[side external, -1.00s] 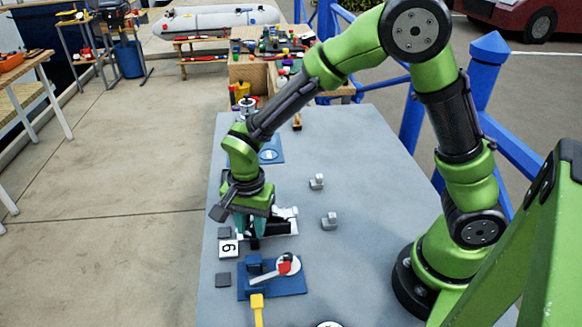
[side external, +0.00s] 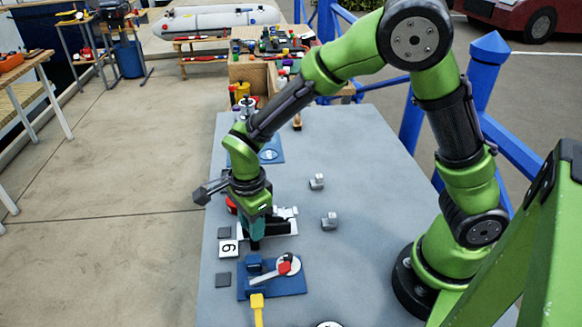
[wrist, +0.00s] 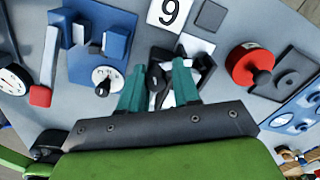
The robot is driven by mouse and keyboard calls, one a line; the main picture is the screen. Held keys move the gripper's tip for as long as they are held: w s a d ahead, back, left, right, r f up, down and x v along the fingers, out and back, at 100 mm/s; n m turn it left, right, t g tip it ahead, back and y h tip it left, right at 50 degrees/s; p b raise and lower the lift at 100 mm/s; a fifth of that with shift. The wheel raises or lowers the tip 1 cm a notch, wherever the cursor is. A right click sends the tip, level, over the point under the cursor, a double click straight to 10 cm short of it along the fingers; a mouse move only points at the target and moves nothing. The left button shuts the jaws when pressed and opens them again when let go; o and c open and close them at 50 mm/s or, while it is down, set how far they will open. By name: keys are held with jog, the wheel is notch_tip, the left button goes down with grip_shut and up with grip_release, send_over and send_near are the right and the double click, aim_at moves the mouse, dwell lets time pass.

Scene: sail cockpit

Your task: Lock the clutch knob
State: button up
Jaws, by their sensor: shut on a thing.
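My gripper (wrist: 160,77) points down over a black-and-white fitting (wrist: 205,60) on the grey table. Its two teal fingers are shut on a small dark part between them, which I take to be the clutch knob (wrist: 156,80); the fingers hide most of it. In the side external view my gripper (side external: 255,242) is low at the left end of the same fitting (side external: 281,224), and the held part is hidden there.
A blue plate (side external: 292,285) with a white, red-tipped lever (side external: 270,273) lies nearer the camera. A red round knob (wrist: 250,65) stands on the other side. A white number tile (side external: 228,249) lies close by. Two grey blocks stand right, with bare table around them.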

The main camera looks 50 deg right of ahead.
jog(key=shift+s+a+f+m, duration=0.15)
jog(key=shift+s+f+m, duration=0.25)
jog(key=shift+m, duration=0.8)
jog(key=m, duration=0.3)
jog(key=o, duration=0.6)
jog(key=shift+w+r, duration=0.2)
jog(key=shift+r, duration=3.4)
